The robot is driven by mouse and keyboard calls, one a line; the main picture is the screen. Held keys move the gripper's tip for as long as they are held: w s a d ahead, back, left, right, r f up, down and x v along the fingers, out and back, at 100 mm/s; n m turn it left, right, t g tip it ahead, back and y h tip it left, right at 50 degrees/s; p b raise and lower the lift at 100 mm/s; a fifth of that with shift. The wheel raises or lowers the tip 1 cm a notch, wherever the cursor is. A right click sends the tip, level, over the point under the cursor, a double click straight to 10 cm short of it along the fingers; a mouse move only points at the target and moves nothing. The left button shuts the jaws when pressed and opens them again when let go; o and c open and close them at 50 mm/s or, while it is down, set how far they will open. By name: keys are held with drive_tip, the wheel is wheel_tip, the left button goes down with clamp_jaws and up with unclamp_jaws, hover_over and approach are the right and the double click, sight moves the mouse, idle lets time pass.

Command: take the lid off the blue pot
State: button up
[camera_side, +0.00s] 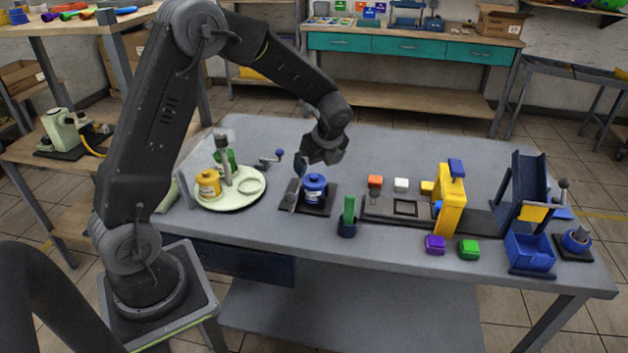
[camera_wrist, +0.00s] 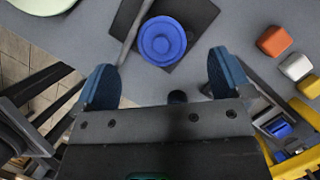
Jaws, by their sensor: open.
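The blue pot (camera_side: 314,191) stands upright on a dark square mat (camera_side: 320,209) near the middle of the table. Its round blue lid (camera_wrist: 162,41) shows from above in the wrist view, and I see no gap under it. A grey upright lever (camera_side: 296,186) stands at the left of the pot. My gripper (camera_wrist: 165,82) is open and empty, its two blue fingertips wide apart. The pot lies ahead of the fingertips, roughly centred between them in the wrist view. In the side view my gripper is above the pot, and its fingers are partly hidden.
A pale round turntable (camera_side: 245,200) with a yellow pot (camera_side: 208,184) and a green pot (camera_side: 225,161) stands left. A dark cup with a green handle (camera_side: 348,216) stands close at front right. A yellow press (camera_side: 449,200), small blocks and a blue bin (camera_side: 530,252) are further right.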

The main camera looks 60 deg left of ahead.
sight(314, 176)
drive_tip(key=x, duration=0.5)
drive_tip(key=shift+d+f, duration=0.2)
drive_tip(key=shift+d, duration=0.05)
drive_tip(key=c, duration=0.9)
drive_tip(key=shift+c, duration=0.2)
drive_tip(key=shift+r, duration=0.15)
